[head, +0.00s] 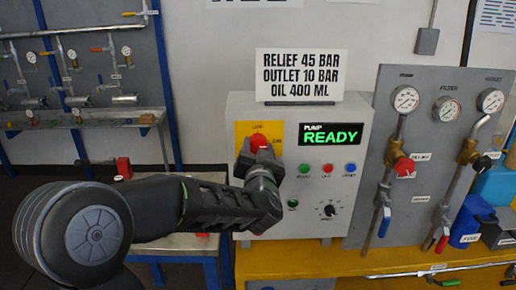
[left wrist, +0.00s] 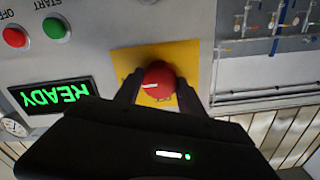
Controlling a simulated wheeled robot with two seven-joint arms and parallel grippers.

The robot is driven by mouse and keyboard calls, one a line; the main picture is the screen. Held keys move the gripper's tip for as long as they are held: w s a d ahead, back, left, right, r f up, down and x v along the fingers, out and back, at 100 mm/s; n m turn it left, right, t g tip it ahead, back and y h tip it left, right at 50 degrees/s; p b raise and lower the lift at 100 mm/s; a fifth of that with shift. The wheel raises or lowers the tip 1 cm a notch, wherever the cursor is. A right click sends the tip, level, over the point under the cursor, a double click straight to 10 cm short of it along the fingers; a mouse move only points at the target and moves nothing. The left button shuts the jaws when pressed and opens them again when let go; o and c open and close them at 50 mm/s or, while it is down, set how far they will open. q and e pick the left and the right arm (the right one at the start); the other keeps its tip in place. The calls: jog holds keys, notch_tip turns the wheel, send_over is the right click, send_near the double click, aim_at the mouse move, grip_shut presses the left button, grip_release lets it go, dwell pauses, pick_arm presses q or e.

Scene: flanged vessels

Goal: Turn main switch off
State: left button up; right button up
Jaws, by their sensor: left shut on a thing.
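The main switch is a red round knob (head: 259,142) on a yellow plate (head: 242,130), at the upper left of a light grey control box (head: 332,203). My left gripper (head: 258,156) reaches it from below and is shut on the knob. In the left wrist view the red knob (left wrist: 158,78) sits between the two dark fingers on the yellow plate (left wrist: 128,62). A white mark shows on the knob's face. The plate's lettering is partly hidden by the gripper. My right gripper is out of view.
Small green, red and blue buttons (head: 327,168) and a black dial (head: 329,210) are on the box. A sign (head: 300,75) stands on top. A panel with gauges, pipes and valves (head: 435,150) stands to the right. A pipe rack (head: 85,110) is at the left.

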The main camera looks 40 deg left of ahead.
pick_arm(q)
jog(key=c, duration=0.5)
jog(key=shift+n+b, duration=0.3)
jog(key=n+b, duration=0.1)
jog(key=n, duration=0.1)
jog(key=n+b, duration=0.1)
jog(key=b, duration=0.1)
jog(key=shift+f+n, duration=0.2)
jog(key=shift+n, duration=0.2)
jog(key=n+b, duration=0.3)
jog(key=shift+n, duration=0.4)
jog(key=n+b, duration=0.4)
jog(key=n, duration=0.1)
jog(key=n+b, duration=0.2)
jog(key=n, duration=0.2)
jog(key=shift+b, duration=0.35)
jog(key=shift+r+n, duration=0.15)
jog(key=shift+n, duration=0.25)
